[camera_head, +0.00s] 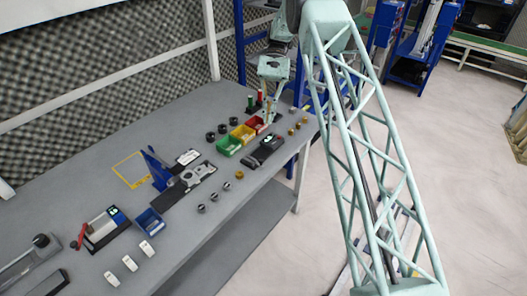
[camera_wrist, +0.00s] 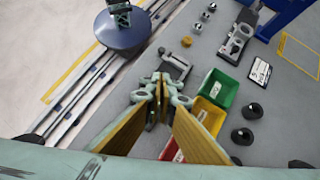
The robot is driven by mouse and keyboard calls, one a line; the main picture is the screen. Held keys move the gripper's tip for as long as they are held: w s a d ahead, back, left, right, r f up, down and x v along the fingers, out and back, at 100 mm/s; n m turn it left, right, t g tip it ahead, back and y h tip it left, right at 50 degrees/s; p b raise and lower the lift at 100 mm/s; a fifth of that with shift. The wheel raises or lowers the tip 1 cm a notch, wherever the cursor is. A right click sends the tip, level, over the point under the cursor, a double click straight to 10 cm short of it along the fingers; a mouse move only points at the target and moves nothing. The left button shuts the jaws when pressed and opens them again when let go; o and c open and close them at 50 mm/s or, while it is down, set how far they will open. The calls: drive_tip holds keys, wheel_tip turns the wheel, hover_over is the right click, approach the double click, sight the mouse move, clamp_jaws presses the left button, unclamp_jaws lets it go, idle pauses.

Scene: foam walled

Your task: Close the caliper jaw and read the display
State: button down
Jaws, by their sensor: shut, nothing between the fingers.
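A dark device with a pale slotted part (camera_head: 264,150) lies near the bench's right edge, in front of the bins. It looks like the caliper, and its grey frame shows in the wrist view (camera_wrist: 176,66) just beyond my fingertips. I cannot read a display or tell its jaw position. My gripper (camera_head: 267,118) hangs over the bench near the red bin. In the wrist view my gripper (camera_wrist: 160,82) has its fingertips together with nothing between them. The tips partly overlap the near end of the device, and I cannot tell whether they touch it.
Green (camera_head: 228,145), yellow (camera_head: 243,133) and red (camera_head: 255,123) bins stand close beside my gripper. Black rings (camera_head: 210,136) lie left of them. A brass knob (camera_head: 240,174) lies in front. A blue upright plate (camera_head: 157,168) stands farther left. The bench front edge is close.

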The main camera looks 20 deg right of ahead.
drive_tip(key=shift+s+f, duration=0.1)
drive_tip(key=b+x, duration=0.1)
drive_tip(key=x, duration=0.8)
drive_tip(key=shift+s+a+f+b, duration=0.1)
drive_tip(key=shift+s+f+b, duration=0.1)
drive_tip(key=shift+f+b, duration=0.15)
drive_tip(key=shift+s+a+f+b, duration=0.1)
drive_tip(key=shift+s+a, duration=0.2)
drive_tip(key=shift+s, duration=0.3)
drive_tip(key=shift+s+a+f+b, duration=0.15)
drive_tip(key=shift+s+a, duration=0.1)
drive_tip(key=shift+s, duration=0.3)
drive_tip(key=shift+s+a+f+b, duration=0.1)
drive_tip(key=shift+s+a, duration=0.2)
drive_tip(key=shift+s, duration=0.3)
drive_tip(key=shift+s+a+p, duration=0.45)
drive_tip(key=shift+s+a, duration=0.15)
drive_tip(key=shift+a, duration=0.05)
drive_tip(key=shift+s+f, duration=0.1)
drive_tip(key=shift+s, duration=0.1)
